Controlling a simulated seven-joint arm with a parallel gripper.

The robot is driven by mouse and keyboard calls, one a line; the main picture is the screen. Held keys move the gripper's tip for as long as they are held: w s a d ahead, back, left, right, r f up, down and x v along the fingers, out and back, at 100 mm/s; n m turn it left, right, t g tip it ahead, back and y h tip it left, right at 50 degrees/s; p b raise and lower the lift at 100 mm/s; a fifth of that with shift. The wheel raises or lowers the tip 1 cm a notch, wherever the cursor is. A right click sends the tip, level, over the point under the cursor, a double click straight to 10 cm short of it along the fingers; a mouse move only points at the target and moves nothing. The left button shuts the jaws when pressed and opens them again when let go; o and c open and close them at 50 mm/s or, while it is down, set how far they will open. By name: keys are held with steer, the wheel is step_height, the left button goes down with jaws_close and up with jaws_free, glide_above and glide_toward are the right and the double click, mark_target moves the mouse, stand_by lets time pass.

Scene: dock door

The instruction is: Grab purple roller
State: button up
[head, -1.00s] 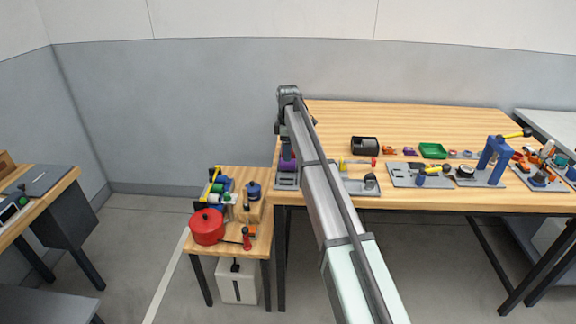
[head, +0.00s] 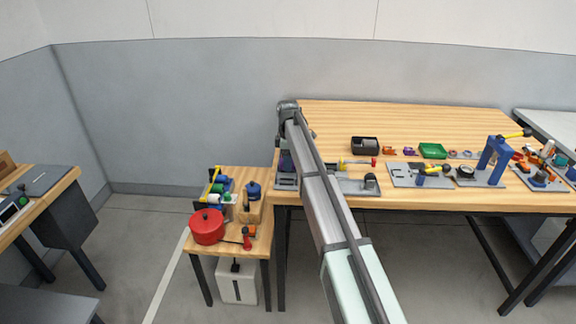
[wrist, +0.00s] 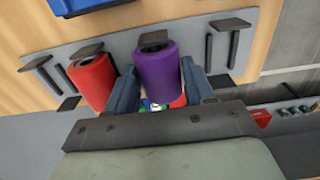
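The purple roller (wrist: 158,75) stands out from a grey rack plate (wrist: 210,55) in the wrist view, with a dark bracket at its far end. My gripper (wrist: 161,72) is open, with one blue-grey finger on each side of the roller. The fingers are close to its sides; I cannot tell whether either touches. A red roller (wrist: 92,82) sits just left of the left finger on the same plate.
Empty dark brackets stand on the plate at both sides. A blue object (wrist: 85,5) lies beyond it. In the head view, a small table (head: 262,215) with a red pot (head: 207,226) is to the left, and a black bin (head: 365,145) is to the right.

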steer(key=c, duration=0.8)
